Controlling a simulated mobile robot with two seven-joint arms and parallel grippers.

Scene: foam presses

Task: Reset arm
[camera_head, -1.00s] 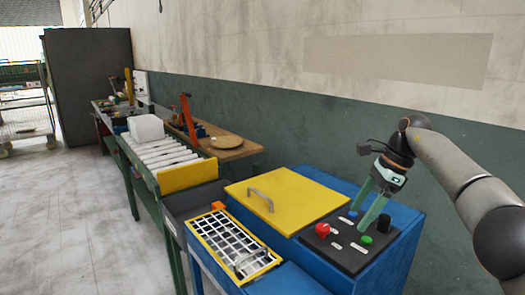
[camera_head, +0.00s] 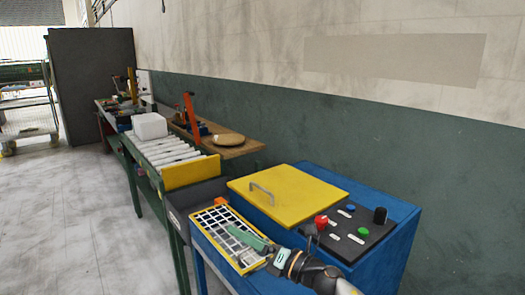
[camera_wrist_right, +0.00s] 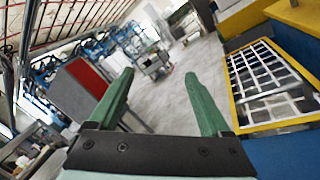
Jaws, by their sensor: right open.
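My right gripper (camera_head: 246,237) has green fingers and is over the yellow-framed grid tray in the head view, coming in from the lower right. In the right wrist view the two green fingers (camera_wrist_right: 160,95) are spread apart with nothing between them. The black control panel (camera_head: 347,232) with red, green, blue and black knobs lies to the right of the gripper, on the blue press (camera_head: 390,255). My left gripper is not in view.
The yellow-framed grid tray (camera_head: 210,214) also shows at the right of the wrist view (camera_wrist_right: 234,88). A yellow lid (camera_head: 300,187) with a grey handle tops the press. A roller conveyor (camera_head: 165,150) carries a white block (camera_head: 148,126). Open floor (camera_head: 70,200) lies at left.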

